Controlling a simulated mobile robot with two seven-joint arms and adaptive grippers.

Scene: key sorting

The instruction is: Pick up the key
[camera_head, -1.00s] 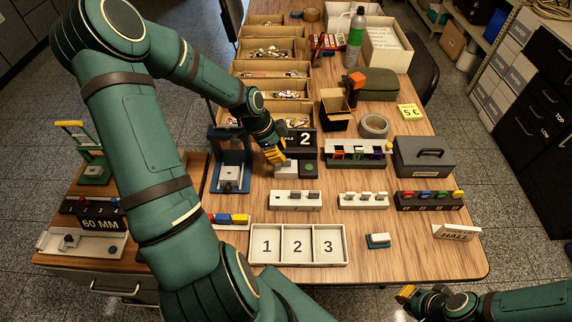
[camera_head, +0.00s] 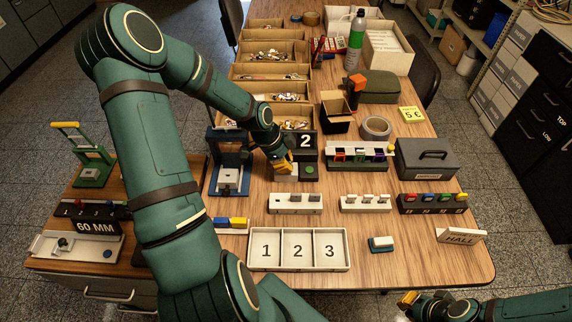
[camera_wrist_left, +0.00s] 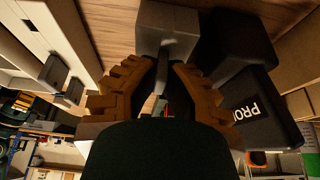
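A thin grey key (camera_wrist_left: 161,82) shows in the left wrist view, standing out from a light grey block (camera_wrist_left: 168,32). My left gripper (camera_wrist_left: 164,70) has its yellow-brown fingers on either side of the key. The fingertips are close together, with a narrow gap visible around the key. In the head view my left gripper (camera_head: 284,164) is low at the device with the "2" display (camera_head: 306,141), and the key is hidden there. My right gripper (camera_head: 408,298) is at the bottom edge, off the table's front; its finger opening is unclear.
A white tray (camera_head: 298,268) numbered 1, 2, 3 lies in front. White racks (camera_head: 295,203) with grey pieces stand between it and the device. A blue-framed stand (camera_head: 229,180) is close left of my gripper. A grey box (camera_head: 425,158) stands right. Bare wood lies around the tray's right.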

